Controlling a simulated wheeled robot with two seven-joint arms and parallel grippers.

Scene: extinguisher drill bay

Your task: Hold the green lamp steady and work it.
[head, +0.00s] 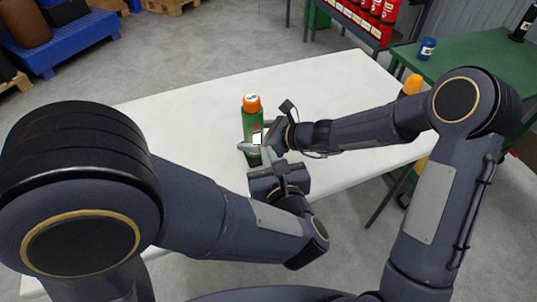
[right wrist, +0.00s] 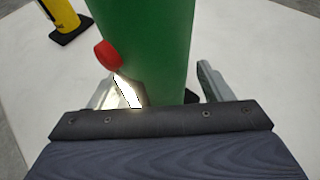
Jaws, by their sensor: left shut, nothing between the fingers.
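The green lamp (head: 250,122), a green cylinder with an orange cap, stands upright on the white table. A bright white patch (head: 257,139) shows on its near side. The right wrist view shows its green body (right wrist: 148,45) close up, with a red button (right wrist: 107,55) on the left and the bright patch below it. My right gripper (right wrist: 155,88) has a finger on each side of the lamp; a narrow gap seems to show at the right finger, and I cannot tell if they grip. My left gripper (head: 257,158) is shut and empty at the lamp's near lower side, its tips partly hidden.
In the right wrist view a yellow item on a black base (right wrist: 66,20) stands on the table. My left arm hides the table's near left part. A green table (head: 470,65) with a blue can (head: 427,49) stands at right. The white table's far left (head: 190,100) is clear.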

